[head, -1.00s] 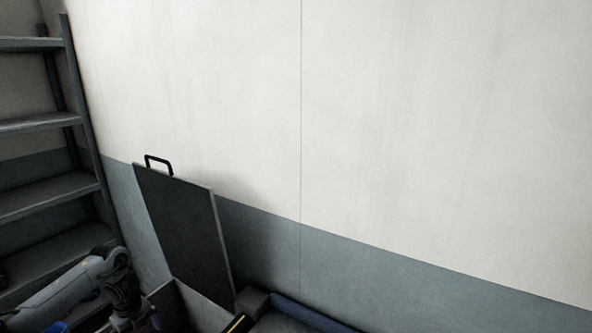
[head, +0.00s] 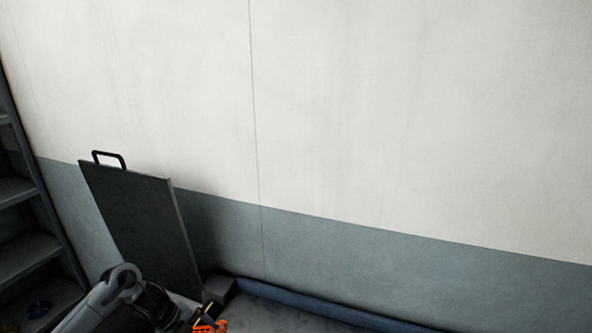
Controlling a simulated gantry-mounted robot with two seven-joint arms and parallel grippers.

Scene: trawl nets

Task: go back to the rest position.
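My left arm (head: 112,294) comes in at the bottom left, a grey link ending in a dark wrist joint (head: 158,303). The picture's lower edge cuts it off, and no fingers of my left gripper show. My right arm and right gripper are not in view. I cannot see whether either gripper holds anything.
A dark panel (head: 145,220) with a black handle (head: 110,155) stands tilted near the wall. Grey shelves (head: 22,190) stand at the left. A long blue roll (head: 320,307) lies along the wall's foot. A small orange thing (head: 208,324) is cut off below.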

